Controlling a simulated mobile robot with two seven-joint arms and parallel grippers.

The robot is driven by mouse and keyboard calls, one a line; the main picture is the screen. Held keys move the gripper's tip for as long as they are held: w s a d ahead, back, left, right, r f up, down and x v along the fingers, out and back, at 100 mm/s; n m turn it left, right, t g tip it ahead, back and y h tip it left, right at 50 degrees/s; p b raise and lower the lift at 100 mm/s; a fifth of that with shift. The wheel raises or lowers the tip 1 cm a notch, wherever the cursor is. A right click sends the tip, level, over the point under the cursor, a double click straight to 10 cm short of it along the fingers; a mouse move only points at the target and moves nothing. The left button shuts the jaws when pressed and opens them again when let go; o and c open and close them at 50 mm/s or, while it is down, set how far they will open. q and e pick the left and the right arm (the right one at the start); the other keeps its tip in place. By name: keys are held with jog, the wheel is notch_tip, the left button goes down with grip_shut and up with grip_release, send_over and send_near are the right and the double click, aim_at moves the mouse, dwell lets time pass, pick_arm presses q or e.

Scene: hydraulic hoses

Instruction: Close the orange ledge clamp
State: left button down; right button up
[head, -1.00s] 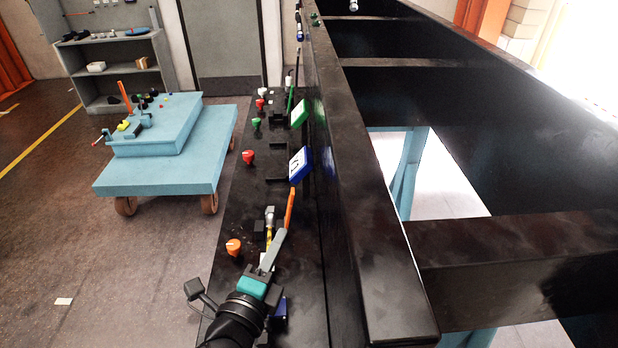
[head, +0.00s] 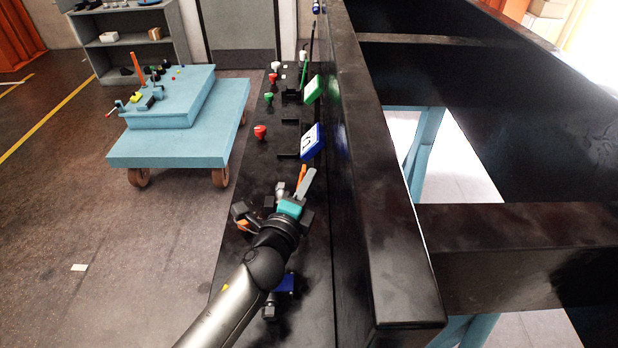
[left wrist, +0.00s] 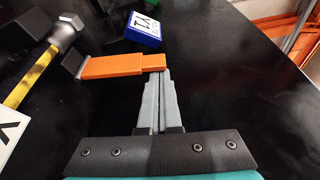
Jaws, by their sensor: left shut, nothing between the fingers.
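The orange ledge clamp's lever (left wrist: 115,67) lies across the left wrist view, its right end at my left gripper's fingertips. In the head view only a short orange piece of the lever (head: 301,174) shows beside the fingers. My left gripper (left wrist: 161,78) is shut with nothing between its fingers. Its tips are at the lever's near edge; I cannot tell whether they touch. In the head view my left gripper (head: 309,180) is over the black ledge and hides most of the clamp. My right gripper is not in view.
A blue-framed tag (head: 311,142) and a green one (head: 313,89) stand farther along the ledge (head: 240,185). A tall black beam (head: 372,190) borders it on the right.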

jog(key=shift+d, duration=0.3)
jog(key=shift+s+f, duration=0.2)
